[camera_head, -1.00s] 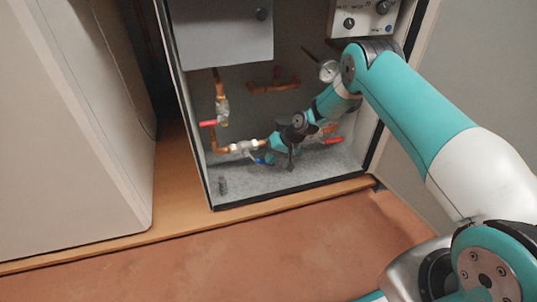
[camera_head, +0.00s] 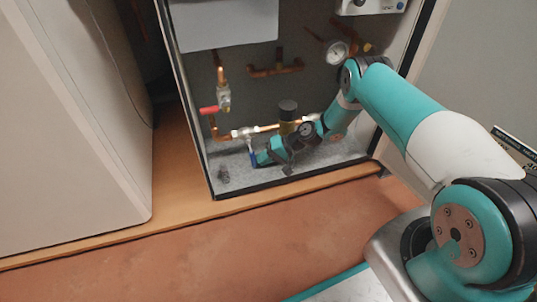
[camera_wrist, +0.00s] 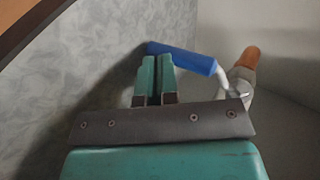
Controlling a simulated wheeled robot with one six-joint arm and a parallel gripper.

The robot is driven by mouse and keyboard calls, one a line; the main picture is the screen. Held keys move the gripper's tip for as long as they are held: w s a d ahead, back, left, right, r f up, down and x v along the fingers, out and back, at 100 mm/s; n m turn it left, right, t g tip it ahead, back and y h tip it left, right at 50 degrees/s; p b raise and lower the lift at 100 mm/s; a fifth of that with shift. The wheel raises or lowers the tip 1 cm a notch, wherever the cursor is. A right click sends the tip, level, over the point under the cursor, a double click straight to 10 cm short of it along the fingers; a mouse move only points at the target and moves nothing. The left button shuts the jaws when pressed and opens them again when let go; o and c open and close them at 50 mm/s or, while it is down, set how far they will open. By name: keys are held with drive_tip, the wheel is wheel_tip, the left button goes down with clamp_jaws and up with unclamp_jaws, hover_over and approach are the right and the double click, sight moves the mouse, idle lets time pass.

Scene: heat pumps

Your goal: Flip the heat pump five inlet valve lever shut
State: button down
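The inlet valve (camera_head: 245,133) sits low on the horizontal copper pipe inside the open cabinet. Its blue lever (camera_head: 253,157) points down, roughly across the pipe. My gripper (camera_head: 264,157) is low in the cabinet, just right of the lever. In the wrist view the two teal fingers (camera_wrist: 155,75) are nearly together with a thin gap and nothing visible between them. The blue lever (camera_wrist: 195,58) runs across just beyond the fingertips, its right end joined to the pale valve stem (camera_wrist: 222,80). Whether the fingertips touch it is unclear. No number for the heat pump is readable.
A red lever (camera_head: 209,110) is on the vertical pipe at left. A gauge (camera_head: 337,52) and a dark-topped brass part (camera_head: 288,112) are near my arm. The cabinet's front edge (camera_head: 300,178) lies below my gripper. A large beige housing (camera_head: 70,120) stands at left.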

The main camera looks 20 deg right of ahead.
drive_tip(key=shift+a+f, duration=0.3)
drive_tip(key=shift+a, duration=0.25)
drive_tip(key=shift+a+f, duration=0.1)
drive_tip(key=shift+a, duration=0.1)
drive_tip(key=p+v, duration=0.8)
drive_tip(key=v, duration=1)
drive_tip(key=shift+w, duration=0.1)
